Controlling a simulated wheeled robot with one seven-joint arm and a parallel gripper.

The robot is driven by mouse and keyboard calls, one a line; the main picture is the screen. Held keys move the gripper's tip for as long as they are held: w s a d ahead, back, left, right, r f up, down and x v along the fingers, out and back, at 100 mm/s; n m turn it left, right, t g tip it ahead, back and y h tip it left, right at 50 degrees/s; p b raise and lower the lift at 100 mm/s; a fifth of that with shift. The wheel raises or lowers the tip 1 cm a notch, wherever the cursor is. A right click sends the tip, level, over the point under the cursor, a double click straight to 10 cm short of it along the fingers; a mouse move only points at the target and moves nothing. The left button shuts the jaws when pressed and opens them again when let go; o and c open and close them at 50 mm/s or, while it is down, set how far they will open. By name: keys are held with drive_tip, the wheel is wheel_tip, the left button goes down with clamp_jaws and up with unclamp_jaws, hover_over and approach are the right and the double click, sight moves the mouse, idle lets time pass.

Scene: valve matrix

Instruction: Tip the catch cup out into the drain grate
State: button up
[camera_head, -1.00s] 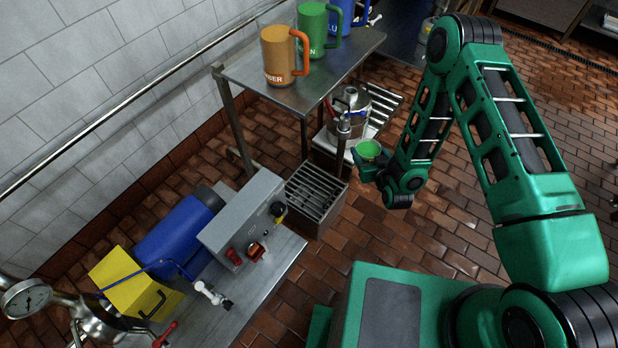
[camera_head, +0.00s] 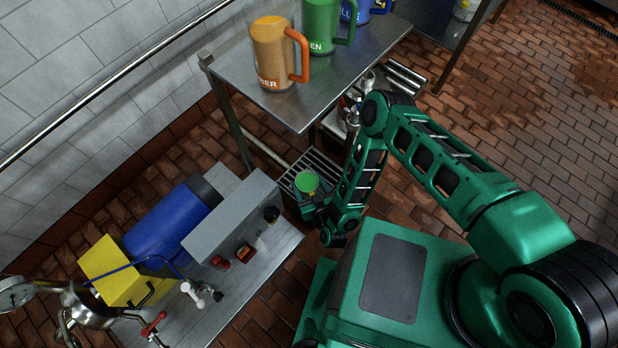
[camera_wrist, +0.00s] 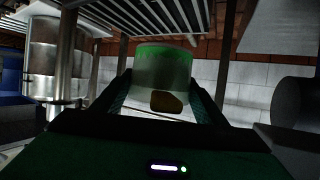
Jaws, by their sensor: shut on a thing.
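The catch cup (camera_head: 307,182) is small, with green showing in its open top. In the head view it appears upright, in front of the drain grate (camera_head: 322,160). My gripper (camera_head: 312,197) is shut on the cup. The wrist view shows the cup (camera_wrist: 162,75) between my gripper's two fingers (camera_wrist: 160,104), frosted and green, with an amber patch low on its side. The grate's dark parallel bars show behind the cup and my arm, which hide part of it. I cannot tell how high above the grate the cup is.
A steel table with an orange mug (camera_head: 275,55), a green mug (camera_head: 320,25) and a blue mug stands behind the grate. To the left is a bench with a grey box (camera_head: 232,215), blue motor (camera_head: 165,225) and valves. A steel vessel (camera_wrist: 55,60) shows in the wrist view.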

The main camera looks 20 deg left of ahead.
drive_tip(key=shift+w+f, duration=0.1)
drive_tip(key=shift+w, duration=0.25)
drive_tip(key=shift+w+d+f+m+g+h, duration=0.1)
drive_tip(key=shift+w+f+m+g, duration=0.3)
drive_tip(key=shift+w+g, duration=0.25)
drive_tip(key=shift+w+f+m+g+h, duration=0.1)
drive_tip(key=shift+w+f+m+g, duration=0.35)
drive_tip(key=shift+g, duration=0.45)
drive_tip(key=shift+w+d+f+m+g+h, duration=0.1)
drive_tip(key=shift+w+f+m+g, duration=0.3)
drive_tip(key=shift+w+g, duration=0.25)
drive_tip(key=g, duration=0.1)
drive_tip(key=m+g, duration=0.1)
drive_tip(key=f+g, duration=0.1)
drive_tip(key=g, duration=0.1)
drive_tip(key=shift+w+m, duration=0.3)
drive_tip(key=shift+m, duration=0.05)
drive_tip(key=shift+g, duration=0.4)
drive_tip(key=shift+w+d+r+m+g+y, duration=0.1)
drive_tip(key=shift+w+r+m+g+y, duration=0.15)
drive_tip(key=shift+w+m+g, duration=0.6)
drive_tip(key=shift+w+r+m+g+y, duration=0.1)
drive_tip(key=shift+r+m+g+y, duration=0.2)
drive_tip(key=shift+g, duration=1.1)
drive_tip(key=shift+w+d+r+m+g+y, duration=0.15)
drive_tip(key=shift+w+m+g+y, duration=0.2)
drive_tip(key=shift+m+g, duration=0.55)
drive_tip(key=shift+w+a+n+g, duration=0.1)
drive_tip(key=shift+n+g, duration=0.15)
